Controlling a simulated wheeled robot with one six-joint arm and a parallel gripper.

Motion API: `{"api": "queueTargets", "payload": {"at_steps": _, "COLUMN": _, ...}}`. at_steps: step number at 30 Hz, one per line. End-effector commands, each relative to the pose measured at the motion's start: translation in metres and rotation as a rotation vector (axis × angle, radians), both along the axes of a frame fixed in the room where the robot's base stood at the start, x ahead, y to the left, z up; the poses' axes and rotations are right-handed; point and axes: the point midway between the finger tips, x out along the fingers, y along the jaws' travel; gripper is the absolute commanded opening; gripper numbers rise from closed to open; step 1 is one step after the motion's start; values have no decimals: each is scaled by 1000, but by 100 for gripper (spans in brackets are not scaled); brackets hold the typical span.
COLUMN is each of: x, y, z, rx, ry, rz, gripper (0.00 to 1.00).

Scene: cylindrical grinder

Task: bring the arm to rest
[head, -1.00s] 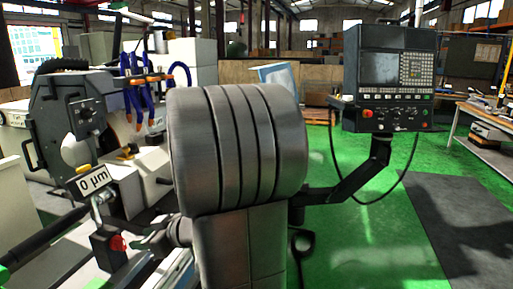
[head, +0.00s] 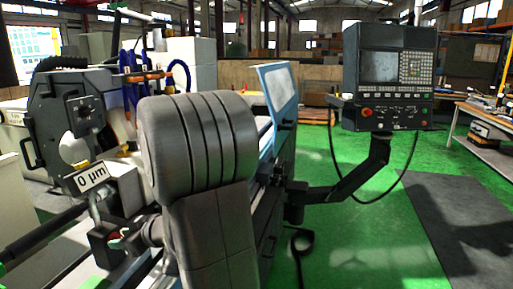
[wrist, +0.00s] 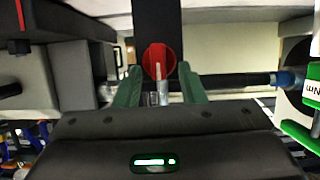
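My gripper (wrist: 160,80) shows in the wrist view with its two green fingers apart. Nothing is held between them. A red knob (wrist: 158,60) with a pale pin lies ahead, in line with the gap between the fingers; I cannot tell how far off it is. In the head view my large grey arm fills the middle and hides part of the grinder. My gripper's fingers cannot be made out there. A red part (head: 115,237) shows low on the left, partly covered.
The grinder's wheel head (head: 75,110) stands at left with a "0 µm" sign (head: 91,178). A blue-framed panel (head: 279,90) is behind my arm. The control console (head: 390,75) hangs at right on a dark bracket. A workbench (head: 490,140) is far right.

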Motion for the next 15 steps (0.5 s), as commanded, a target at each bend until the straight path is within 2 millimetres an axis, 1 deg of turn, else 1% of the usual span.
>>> {"api": "queueTargets", "payload": {"at_steps": 5, "x": -2, "y": -6, "z": 3, "rx": 1, "ry": -1, "rz": 0, "gripper": 36}}
{"api": "queueTargets", "payload": {"at_steps": 8, "x": -4, "y": -17, "z": 9, "rx": 1, "ry": -1, "rz": -3, "gripper": 36}}
{"api": "queueTargets", "payload": {"at_steps": 15, "x": -14, "y": -50, "z": 23, "rx": 1, "ry": -1, "rz": -4, "gripper": 36}}
